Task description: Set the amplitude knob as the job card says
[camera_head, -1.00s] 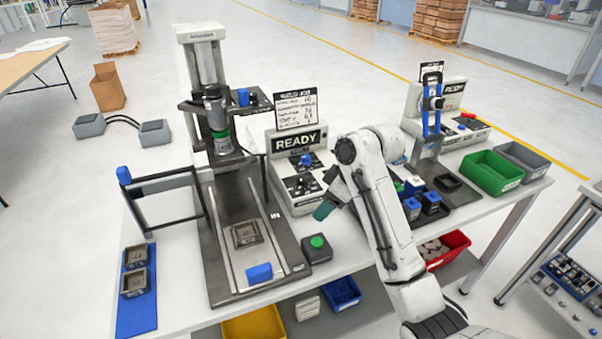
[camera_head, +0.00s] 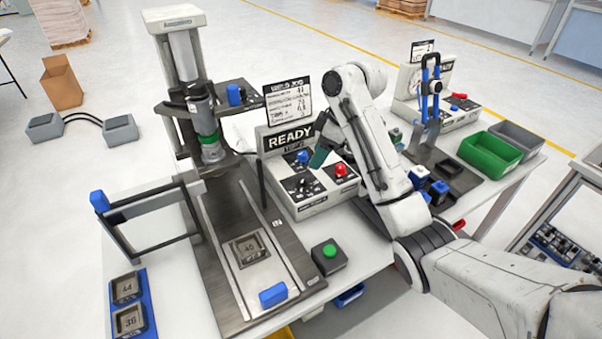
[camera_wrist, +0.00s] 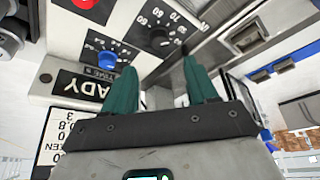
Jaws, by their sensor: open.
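I cannot read which one is labelled amplitude. In the wrist view the black knob (camera_wrist: 160,38) has a numbered scale including 60 and 70, and the blue knob (camera_wrist: 107,58) is beside it. The job card (camera_head: 288,103) stands above the display; its figures are too small to read surely. My gripper (camera_head: 320,155) is open, its teal fingers above the panel, holding nothing.
The press column (camera_head: 205,110) rises left of the box. A part marked 40 (camera_head: 249,249) sits on the bed. A green-button box (camera_head: 330,256) is in front. Blue-topped parts (camera_head: 428,183) and a green bin (camera_head: 490,153) are at the right.

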